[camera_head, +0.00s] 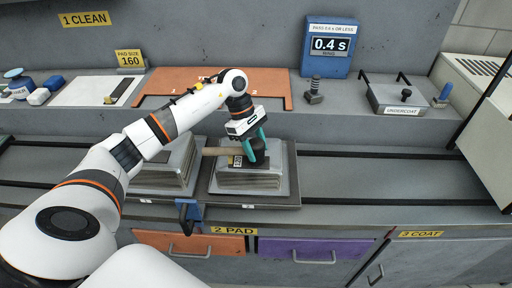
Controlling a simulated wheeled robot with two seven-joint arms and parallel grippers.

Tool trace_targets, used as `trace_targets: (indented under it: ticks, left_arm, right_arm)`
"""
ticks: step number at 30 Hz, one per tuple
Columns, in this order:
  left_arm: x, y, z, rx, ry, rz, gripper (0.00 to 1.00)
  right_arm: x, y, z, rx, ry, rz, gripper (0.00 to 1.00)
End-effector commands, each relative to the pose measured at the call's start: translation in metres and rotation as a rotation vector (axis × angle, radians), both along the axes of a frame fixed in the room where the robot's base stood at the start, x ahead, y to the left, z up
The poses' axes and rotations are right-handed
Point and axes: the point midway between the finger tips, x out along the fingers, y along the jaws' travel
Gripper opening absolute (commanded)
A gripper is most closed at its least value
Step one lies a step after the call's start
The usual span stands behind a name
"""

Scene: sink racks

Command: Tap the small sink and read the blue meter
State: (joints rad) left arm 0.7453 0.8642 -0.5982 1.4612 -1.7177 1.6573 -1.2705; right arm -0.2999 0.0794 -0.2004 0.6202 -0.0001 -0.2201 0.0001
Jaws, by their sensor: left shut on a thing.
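The blue meter (329,48) stands on the back ledge. Its display reads 0.4 s with "RING" under it, and a line above seems to read "PASS 0.6 s OR LESS". My left gripper (256,150) has teal fingers shut on a black-headed mallet with a pale wooden handle (215,151). The mallet is over the grey, sink-like piece (250,180) on the right-hand rack; I cannot tell whether they touch. A similar grey piece (165,176) sits on the left-hand rack, partly behind my arm. I cannot tell which is the small sink. My right gripper is not in view.
An orange mat (275,88) lies on the ledge behind. A dark knobbed peg (314,90) and an "UNDERCOAT" tray (397,97) stand right of it. Orange (218,246) and purple (335,250) drawers are in front. The counter right of the rack is clear.

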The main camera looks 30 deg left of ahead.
Motion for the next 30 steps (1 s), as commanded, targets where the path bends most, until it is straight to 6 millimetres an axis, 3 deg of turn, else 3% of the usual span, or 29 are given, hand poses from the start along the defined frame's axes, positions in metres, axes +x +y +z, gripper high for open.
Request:
trace_targets:
  ticks: [19,30]
  left_arm:
    - [0.001,0.0,0.057,0.0,-0.005,0.001,0.26]
    - [0.001,0.0,0.062,0.0,-0.004,0.001,0.26]
  right_arm:
    - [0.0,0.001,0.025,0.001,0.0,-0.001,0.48]
    - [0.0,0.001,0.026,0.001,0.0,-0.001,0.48]
